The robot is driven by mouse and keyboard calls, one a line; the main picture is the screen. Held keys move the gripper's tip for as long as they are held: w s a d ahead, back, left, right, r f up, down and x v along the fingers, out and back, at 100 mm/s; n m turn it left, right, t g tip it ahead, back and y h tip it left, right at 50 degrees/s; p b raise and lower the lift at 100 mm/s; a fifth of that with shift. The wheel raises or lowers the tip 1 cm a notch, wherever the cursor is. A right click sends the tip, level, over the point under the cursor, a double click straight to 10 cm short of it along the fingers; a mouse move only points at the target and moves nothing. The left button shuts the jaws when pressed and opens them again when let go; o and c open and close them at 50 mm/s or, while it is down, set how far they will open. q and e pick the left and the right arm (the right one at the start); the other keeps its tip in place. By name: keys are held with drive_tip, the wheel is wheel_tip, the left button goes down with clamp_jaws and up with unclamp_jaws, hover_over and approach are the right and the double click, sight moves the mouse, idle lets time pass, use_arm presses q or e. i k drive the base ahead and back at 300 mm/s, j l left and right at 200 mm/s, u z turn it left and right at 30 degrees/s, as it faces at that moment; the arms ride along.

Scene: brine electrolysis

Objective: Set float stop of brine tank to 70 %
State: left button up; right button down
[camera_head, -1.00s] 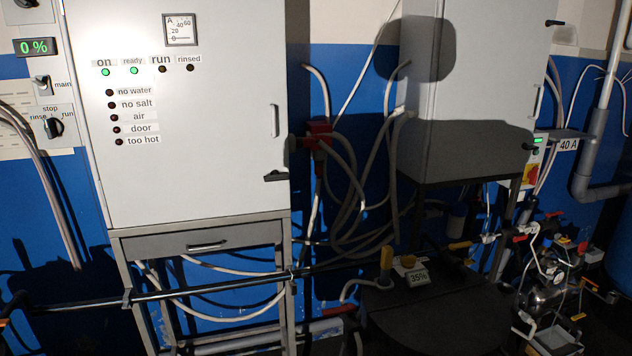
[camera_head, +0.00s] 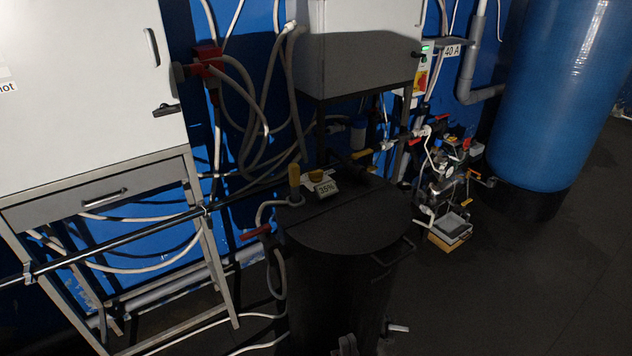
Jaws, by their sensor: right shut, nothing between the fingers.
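The brine tank (camera_head: 345,260) is a black drum with a dark lid, standing in the middle of the view. On the back left of its lid are an upright yellow post (camera_head: 294,178) and a low orange-yellow knob (camera_head: 316,176). A small sign beside them reads 35% (camera_head: 327,189). Which of the two yellow parts is the float stop, I cannot tell. My right gripper (camera_head: 348,344) shows only partly at the bottom edge, dark in front of the tank's lower part, well below the lid. It is shut and empty. My left gripper is out of view.
A red-handled valve (camera_head: 257,232) and hoses are left of the tank. A grey cabinet on a stand (camera_head: 95,120) is at left, another cabinet (camera_head: 358,50) behind. Pumps and a small tray (camera_head: 451,230) stand right, by a blue vessel (camera_head: 560,100). The right floor is clear.

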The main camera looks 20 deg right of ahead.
sight(315, 176)
drive_tip(key=i+j+z, duration=0.1)
drive_tip(key=z, duration=0.35)
drive_tip(key=i+j+z, duration=0.1)
drive_tip(key=z, duration=0.35)
drive_tip(key=i+j+z, duration=0.1)
drive_tip(key=i+j, duration=0.15)
drive_tip(key=i+j+z, duration=0.1)
drive_tip(key=j, duration=0.35)
drive_tip(key=i+j+z, duration=0.15)
drive_tip(key=i+j, duration=0.15)
drive_tip(key=i+j+z, duration=0.1)
drive_tip(key=j, duration=0.45)
drive_tip(key=i+j, duration=0.1)
drive_tip(key=i, duration=0.35)
